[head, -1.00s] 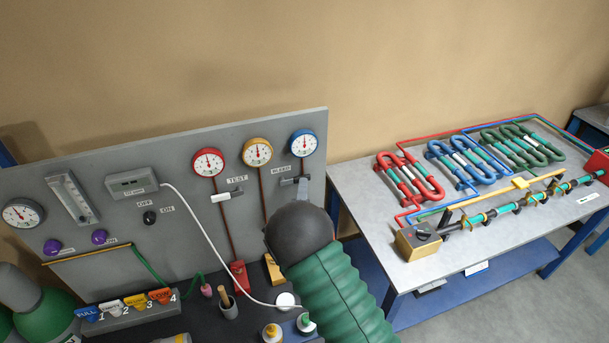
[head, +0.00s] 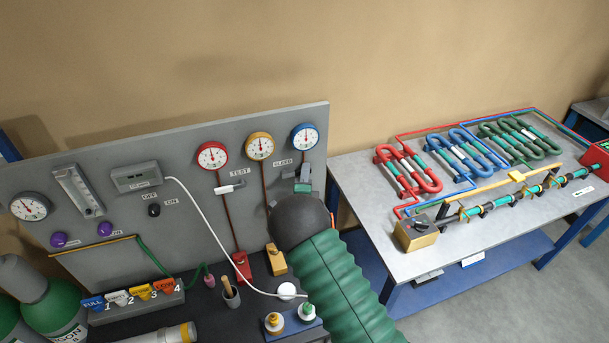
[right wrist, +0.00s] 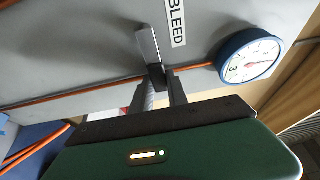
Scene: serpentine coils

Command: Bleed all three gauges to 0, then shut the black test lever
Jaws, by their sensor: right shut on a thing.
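My right gripper (right wrist: 156,88) is shut on the bleed lever (right wrist: 149,48), a pale grey handle beside the BLEED label in the right wrist view. In the head view my right gripper (head: 303,187) is at the panel below the blue gauge (head: 305,137), partly hidden by my own arm. The red gauge (head: 212,157) and gold gauge (head: 260,146) are to its left. All three needles point roughly upward; exact readings are too small to tell. My left gripper is out of view.
A white cable (head: 208,215) hangs across the grey panel (head: 110,165). A red block (head: 241,265) and gold block (head: 276,260) stand at the pipe bottoms. Small bottles (head: 274,322) stand below. A table (head: 375,215) with coloured coils is at right.

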